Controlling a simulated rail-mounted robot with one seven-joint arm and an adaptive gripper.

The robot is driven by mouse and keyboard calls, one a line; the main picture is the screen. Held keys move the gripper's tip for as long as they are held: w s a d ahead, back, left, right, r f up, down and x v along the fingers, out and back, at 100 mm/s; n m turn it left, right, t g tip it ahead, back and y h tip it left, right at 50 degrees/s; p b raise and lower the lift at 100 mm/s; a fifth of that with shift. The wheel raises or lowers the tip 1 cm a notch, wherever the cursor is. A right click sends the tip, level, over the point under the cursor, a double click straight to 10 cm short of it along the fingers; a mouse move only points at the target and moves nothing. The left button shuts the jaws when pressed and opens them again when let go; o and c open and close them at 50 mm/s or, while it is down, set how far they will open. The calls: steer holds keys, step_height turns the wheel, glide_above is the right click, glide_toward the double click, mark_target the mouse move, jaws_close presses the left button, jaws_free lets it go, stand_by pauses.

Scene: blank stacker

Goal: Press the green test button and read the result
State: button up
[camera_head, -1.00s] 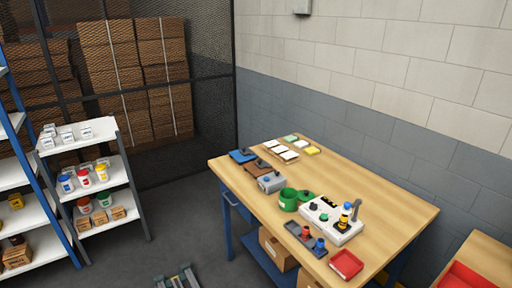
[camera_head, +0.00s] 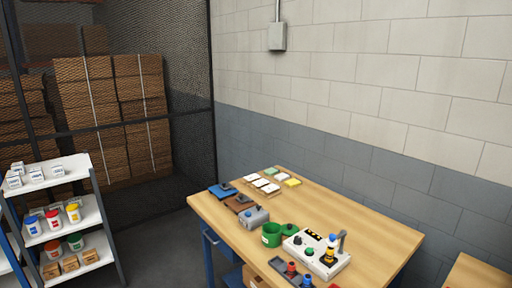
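A white test box (camera_head: 318,264) sits on the wooden workbench (camera_head: 370,228), right of the middle in the head view. A small green button (camera_head: 309,251) shows on its top, next to a dark knob (camera_head: 297,240). A yellow and black piece with a blue top (camera_head: 329,254) stands at the box's right end, beside a grey post (camera_head: 342,242). A dark strip with yellow marks (camera_head: 314,233) is at its back edge. No result can be read at this size. My gripper is not in this view.
A green tub (camera_head: 271,235), a green lid (camera_head: 290,229), a grey block (camera_head: 254,217) and several cards (camera_head: 270,188) share the bench. A tray (camera_head: 283,266) with red and blue pieces lies in front. A shelf (camera_head: 82,213) stands left. The bench's right part is clear.

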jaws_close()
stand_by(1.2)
